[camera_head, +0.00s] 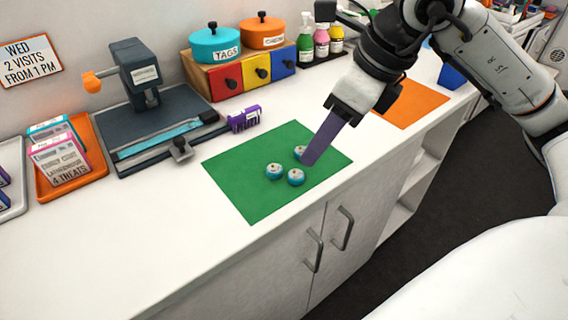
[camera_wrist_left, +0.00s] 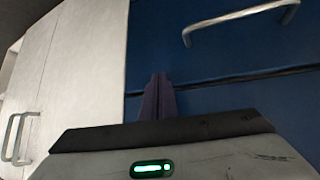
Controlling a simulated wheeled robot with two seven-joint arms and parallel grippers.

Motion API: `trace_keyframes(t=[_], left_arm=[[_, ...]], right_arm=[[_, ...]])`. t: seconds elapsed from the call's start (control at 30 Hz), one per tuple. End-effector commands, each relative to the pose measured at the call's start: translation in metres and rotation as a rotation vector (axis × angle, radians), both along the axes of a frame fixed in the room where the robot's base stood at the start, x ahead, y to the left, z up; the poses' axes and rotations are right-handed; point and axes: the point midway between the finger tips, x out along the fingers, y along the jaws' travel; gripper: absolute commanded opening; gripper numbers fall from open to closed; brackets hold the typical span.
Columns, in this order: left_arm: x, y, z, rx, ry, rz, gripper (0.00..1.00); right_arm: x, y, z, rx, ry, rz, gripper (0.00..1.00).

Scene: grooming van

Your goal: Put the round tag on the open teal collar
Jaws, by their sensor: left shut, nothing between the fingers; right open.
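The open teal collar (camera_head: 172,138) lies as a flat strip along the dark press (camera_head: 150,112) on the counter. Three small round teal pieces with pale tops, such as the front one (camera_head: 296,177), sit on the green mat (camera_head: 245,195); I cannot tell whether one is the round tag. My right gripper (camera_head: 310,160) is open, pointing down over the mat's right part. Its purple fingers partly hide the rear piece (camera_head: 299,152); contact is unclear. My left gripper (camera_wrist_left: 158,95) shows only in the left wrist view, shut and empty, in front of blue drawers.
A teal pot labelled TAGS (camera_head: 215,45) and an orange pot (camera_head: 262,32) stand on a box of coloured drawers. A purple block (camera_head: 244,119) lies between press and mat. An orange tray (camera_head: 88,178) holds cards. The front counter is clear.

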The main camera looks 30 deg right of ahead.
Motion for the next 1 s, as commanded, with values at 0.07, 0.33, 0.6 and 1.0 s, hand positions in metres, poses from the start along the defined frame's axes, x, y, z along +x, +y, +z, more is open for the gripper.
trace_keyframes(t=[0.07,0.33,0.6,1.0], left_arm=[[-0.007,0.0,-0.007,0.001,0.015,-0.001,0.0],[-0.019,-0.001,-0.014,0.003,0.043,-0.005,0.0],[-0.017,-0.002,-0.012,0.0,0.036,-0.005,0.0],[-0.008,-0.002,-0.007,0.0,0.017,-0.004,0.0]], right_arm=[[0.004,0.003,-0.015,0.002,0.004,0.002,0.46],[0.013,0.008,-0.037,0.003,0.002,0.004,0.46],[0.027,0.015,-0.072,0.004,0.005,0.004,0.46],[0.032,0.017,-0.081,0.003,-0.001,0.004,0.38]])
